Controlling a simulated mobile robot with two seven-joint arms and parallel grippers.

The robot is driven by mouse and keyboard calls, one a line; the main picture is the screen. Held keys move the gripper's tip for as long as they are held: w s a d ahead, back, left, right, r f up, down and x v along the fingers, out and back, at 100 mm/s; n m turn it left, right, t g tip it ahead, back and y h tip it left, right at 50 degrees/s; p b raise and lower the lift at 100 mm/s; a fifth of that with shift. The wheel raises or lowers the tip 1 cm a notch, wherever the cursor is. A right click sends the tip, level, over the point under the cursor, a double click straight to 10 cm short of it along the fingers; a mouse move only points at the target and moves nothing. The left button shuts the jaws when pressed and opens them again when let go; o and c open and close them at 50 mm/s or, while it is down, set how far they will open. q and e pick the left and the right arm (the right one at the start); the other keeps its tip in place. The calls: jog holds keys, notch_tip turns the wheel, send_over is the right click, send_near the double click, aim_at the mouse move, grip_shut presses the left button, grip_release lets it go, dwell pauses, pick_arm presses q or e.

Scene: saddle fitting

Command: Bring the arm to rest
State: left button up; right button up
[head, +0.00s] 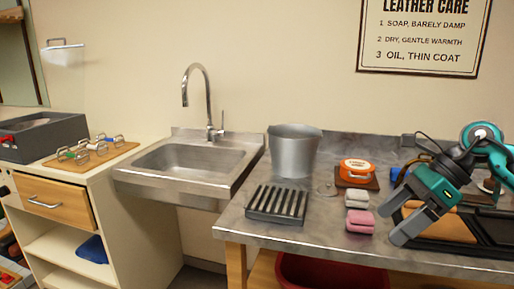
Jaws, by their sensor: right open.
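My right arm comes in from the right edge in the head view, with a teal and black wrist. My right gripper (392,225) is open, with two grey fingers pointing down and to the left and nothing between them. It is in front of a black tray (478,229) with a tan pad (447,222) and partly covers it. Just left of the fingers is a pink block (360,222); I cannot tell how far apart they are. My left gripper is out of view.
A grey counter (240,226) carries a slatted rack (277,204), a metal bucket (294,152), a white block (356,197) and an orange tin (355,169) on a brown base. A sink (190,158) with a tall faucet (207,95) stands left. A red tub (320,272) is below.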

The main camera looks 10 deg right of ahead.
jog(key=w+a+f+m+t+y+p, duration=0.1)
jog(key=a+m+t+y+p, duration=0.1)
jog(key=a+m+t+y, duration=0.45)
jog(key=w+a+f+m+t+y+p, duration=0.15)
jog(key=a+m+y, duration=0.25)
jog(key=a+m, duration=0.5)
jog(key=s+f+m+h+p, duration=0.1)
jog(key=s+f+m+h, duration=0.3)
jog(key=f+m, duration=0.3)
jog(key=s+a+f+m+h+p, duration=0.1)
jog(key=s+f+m+h, duration=0.4)
jog(key=m, duration=0.7)
jog(key=s+a+f+m+h+p, duration=0.1)
jog(key=s+f+m+h, duration=0.3)
jog(key=f+m, duration=0.6)
jog(key=shift+s+a+m+t+h+p, duration=0.15)
jog(key=shift+s+m+t+h+p, duration=0.25)
jog(key=shift+h+p, duration=0.65)
pick_arm(q)
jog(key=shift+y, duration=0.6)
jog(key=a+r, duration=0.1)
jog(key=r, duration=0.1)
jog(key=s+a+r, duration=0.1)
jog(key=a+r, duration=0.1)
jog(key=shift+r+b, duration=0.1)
jog(key=shift+b, duration=0.2)
pick_arm(e)
jog(key=shift+s+f+h, duration=0.2)
jog(key=shift+f+h, duration=0.05)
jog(key=shift+h, duration=0.05)
